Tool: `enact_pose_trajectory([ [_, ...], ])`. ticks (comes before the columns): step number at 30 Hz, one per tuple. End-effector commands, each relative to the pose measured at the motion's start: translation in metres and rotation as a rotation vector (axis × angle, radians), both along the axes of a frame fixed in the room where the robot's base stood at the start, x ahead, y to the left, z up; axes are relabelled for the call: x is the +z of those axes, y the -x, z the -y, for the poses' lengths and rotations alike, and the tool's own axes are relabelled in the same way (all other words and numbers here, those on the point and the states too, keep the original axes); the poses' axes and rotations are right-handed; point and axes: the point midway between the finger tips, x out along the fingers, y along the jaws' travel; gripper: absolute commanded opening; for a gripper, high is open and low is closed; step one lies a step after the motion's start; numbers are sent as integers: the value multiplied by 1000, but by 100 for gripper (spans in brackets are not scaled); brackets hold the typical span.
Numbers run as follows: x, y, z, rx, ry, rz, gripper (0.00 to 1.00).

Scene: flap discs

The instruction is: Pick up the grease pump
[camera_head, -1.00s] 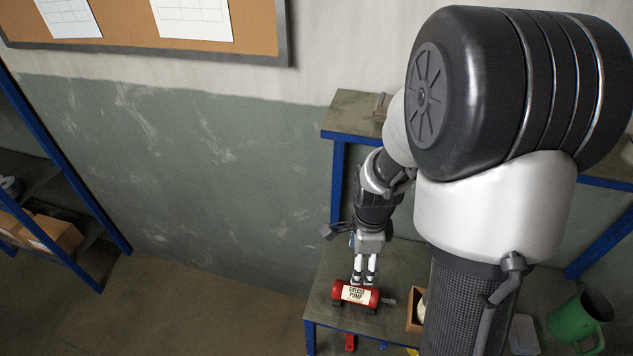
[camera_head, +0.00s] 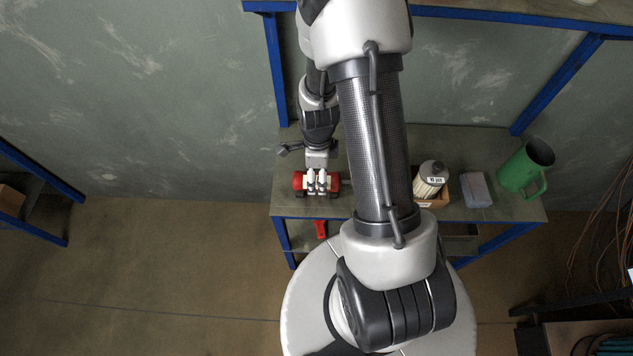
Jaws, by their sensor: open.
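The grease pump (camera_head: 299,181) is a red cylinder lying on its side on the shelf near its left front corner. My gripper (camera_head: 316,191) is open and right at the pump, with its pale fingers in front of the pump's middle. The fingers cover the label, and red shows on both sides of them. I cannot tell whether the fingers touch the pump or how far they reach around it.
The pump lies on a grey shelf (camera_head: 452,153) with blue posts. A red item (camera_head: 320,228) sits below the shelf's front.

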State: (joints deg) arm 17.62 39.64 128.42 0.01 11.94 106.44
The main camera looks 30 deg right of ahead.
Motion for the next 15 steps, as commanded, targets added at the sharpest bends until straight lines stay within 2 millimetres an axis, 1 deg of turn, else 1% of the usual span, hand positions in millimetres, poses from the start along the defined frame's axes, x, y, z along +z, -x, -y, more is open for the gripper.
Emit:
enact_pose_trajectory([
  [5, -15, -2, 0, 1, -1, -1, 70],
  [9, -38, -6, 1, 1, -1, -1, 70],
  [12, -50, -6, 1, 1, -1, -1, 70],
  [15, -53, -6, 1, 1, 0, 0, 70],
])
